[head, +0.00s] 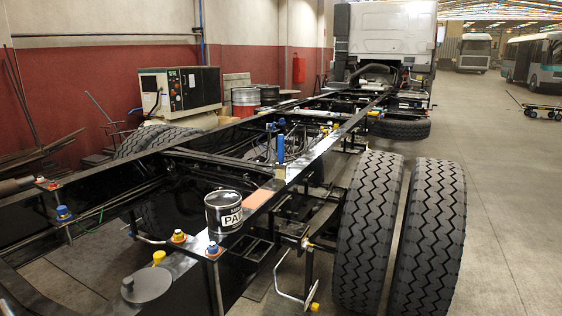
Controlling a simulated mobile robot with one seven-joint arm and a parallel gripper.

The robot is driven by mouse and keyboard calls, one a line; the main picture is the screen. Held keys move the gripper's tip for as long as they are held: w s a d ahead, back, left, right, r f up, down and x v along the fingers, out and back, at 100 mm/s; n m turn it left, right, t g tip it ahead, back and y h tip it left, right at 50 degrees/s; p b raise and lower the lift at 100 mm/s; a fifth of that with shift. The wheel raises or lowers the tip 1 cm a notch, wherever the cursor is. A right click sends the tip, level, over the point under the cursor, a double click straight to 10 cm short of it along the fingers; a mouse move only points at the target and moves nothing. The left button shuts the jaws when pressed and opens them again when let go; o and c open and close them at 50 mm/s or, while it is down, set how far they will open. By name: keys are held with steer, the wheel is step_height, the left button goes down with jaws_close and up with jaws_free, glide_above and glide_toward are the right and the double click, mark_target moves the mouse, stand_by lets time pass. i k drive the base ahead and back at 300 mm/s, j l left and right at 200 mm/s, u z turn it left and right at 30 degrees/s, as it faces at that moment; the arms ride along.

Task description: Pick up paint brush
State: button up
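A paint brush (281,151) with a blue handle appears to stand upright at the chassis rail in the middle of the head view, handle up. Its lower end shows pale near the rail's top face, and I cannot tell exactly what it rests on. A dark paint can (223,213) with a white label stands on the same rail, nearer and to the left of the brush. My gripper is not in view.
The black chassis rail (325,138) runs away toward a white cab (392,30). A flat orange-brown piece (262,199) lies between can and brush. Large twin tyres (436,235) stand on the right. Bolts and caps (179,237) stick up at the near left.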

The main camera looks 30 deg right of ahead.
mark_target(280, 138)
steer(key=i+l+z, duration=0.3)
steer(key=i+l, duration=0.4)
steer(key=l, duration=0.35)
steer(key=i+l+z, duration=0.3)
steer(key=i+l, duration=0.45)
steer(key=l, duration=0.15)
steer(key=i+j, duration=0.15)
steer(key=j, duration=0.2)
steer(key=i+j, duration=0.2)
steer(key=j, duration=0.15)
steer(key=i+j, duration=0.15)
steer(key=j, duration=0.15)
